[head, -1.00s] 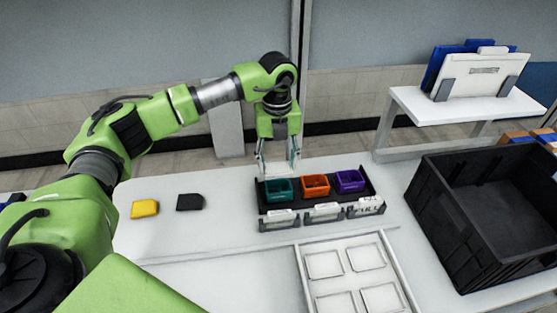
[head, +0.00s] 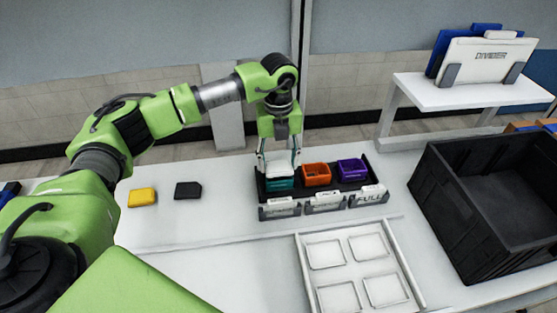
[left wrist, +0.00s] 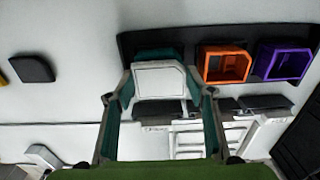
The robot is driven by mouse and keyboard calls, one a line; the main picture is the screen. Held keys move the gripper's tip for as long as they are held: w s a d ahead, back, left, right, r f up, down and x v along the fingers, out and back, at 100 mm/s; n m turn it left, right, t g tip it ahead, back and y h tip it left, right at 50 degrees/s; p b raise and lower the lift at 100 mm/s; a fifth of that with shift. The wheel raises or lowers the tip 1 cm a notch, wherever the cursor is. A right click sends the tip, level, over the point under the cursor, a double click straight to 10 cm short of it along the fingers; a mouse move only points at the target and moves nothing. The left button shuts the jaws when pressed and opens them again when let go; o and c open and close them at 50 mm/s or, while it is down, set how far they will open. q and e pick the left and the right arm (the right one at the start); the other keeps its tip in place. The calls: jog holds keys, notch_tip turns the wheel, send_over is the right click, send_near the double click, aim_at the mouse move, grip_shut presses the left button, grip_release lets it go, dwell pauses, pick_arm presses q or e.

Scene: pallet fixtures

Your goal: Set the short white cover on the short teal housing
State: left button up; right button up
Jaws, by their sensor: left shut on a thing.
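The short teal housing (head: 280,185) stands in the left place of a black holder (head: 330,186), and its upper part is partly hidden by the cover and fingers. The short white cover (head: 281,171) is between the fingers of my left gripper (head: 279,166), right at the housing's top. I cannot tell whether it is fully seated. In the left wrist view, the white cover (left wrist: 160,80) lies between the fingers, with a strip of the teal housing (left wrist: 160,53) showing beyond it. My left gripper is shut on the cover. My right gripper is not in view.
An orange housing (head: 316,174) and a purple housing (head: 352,169) stand open just right of the teal one. Labelled stands (head: 325,203) line the holder's front. A white tray (head: 325,256) is nearer, a black crate (head: 440,205) at right. Yellow (head: 142,198) and black (head: 188,190) pieces lie left.

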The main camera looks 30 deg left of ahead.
aim_at(278, 165)
pick_arm(q)
jog(key=shift+f+b, duration=0.5)
jog(key=shift+f, duration=0.3)
dwell(0.9)
jog(key=o, duration=1)
notch_tip(278, 165, up, 12)
jog(key=shift+r, duration=0.1)
dwell(0.3)
